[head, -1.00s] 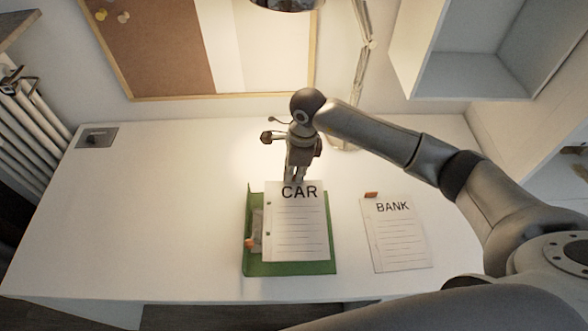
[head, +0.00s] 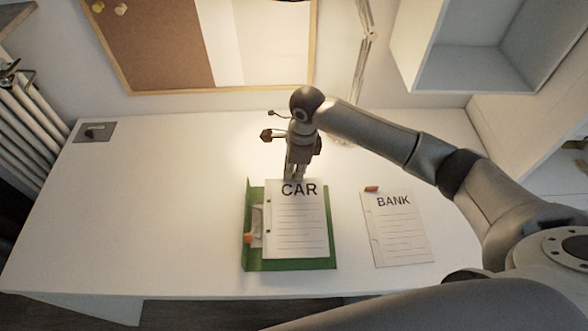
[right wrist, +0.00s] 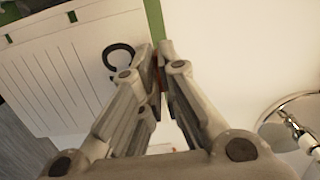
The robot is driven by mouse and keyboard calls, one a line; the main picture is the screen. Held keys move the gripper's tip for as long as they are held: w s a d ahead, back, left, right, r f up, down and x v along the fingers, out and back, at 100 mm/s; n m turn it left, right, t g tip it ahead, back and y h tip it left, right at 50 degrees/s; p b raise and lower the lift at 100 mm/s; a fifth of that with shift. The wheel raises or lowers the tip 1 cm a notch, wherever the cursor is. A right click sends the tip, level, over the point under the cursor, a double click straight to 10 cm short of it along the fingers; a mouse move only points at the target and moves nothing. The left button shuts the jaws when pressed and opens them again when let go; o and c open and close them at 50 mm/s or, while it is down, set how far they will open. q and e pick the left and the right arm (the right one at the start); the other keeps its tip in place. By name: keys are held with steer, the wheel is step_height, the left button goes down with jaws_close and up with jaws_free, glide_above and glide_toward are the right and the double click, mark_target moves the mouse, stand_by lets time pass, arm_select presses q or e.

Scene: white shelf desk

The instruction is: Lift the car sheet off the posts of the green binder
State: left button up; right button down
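The car sheet (head: 297,232), white and lined, lies over the green binder (head: 290,265) on the desk; its holed left edge is along the binder's left part. A grey metal clasp (head: 257,226) with an orange tab shows beside that edge. My right gripper (head: 294,176) is at the sheet's top edge. In the right wrist view its fingertips (right wrist: 158,62) are nearly together on the sheet's edge, beside the large letter C; they hide the other letters. The sheet (right wrist: 70,75) looks about flat, and whether it sits around the posts is unclear. My left gripper is not in view.
The bank sheet (head: 397,232) lies to the right of the binder, with an orange tab (head: 372,189) at its top. A lamp stands behind; its round base (right wrist: 292,115) shows in the right wrist view. The desk's left half (head: 140,215) is clear.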

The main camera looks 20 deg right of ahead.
steer(key=shift+r+p, duration=1.3)
steer(key=shift+r, duration=1.15)
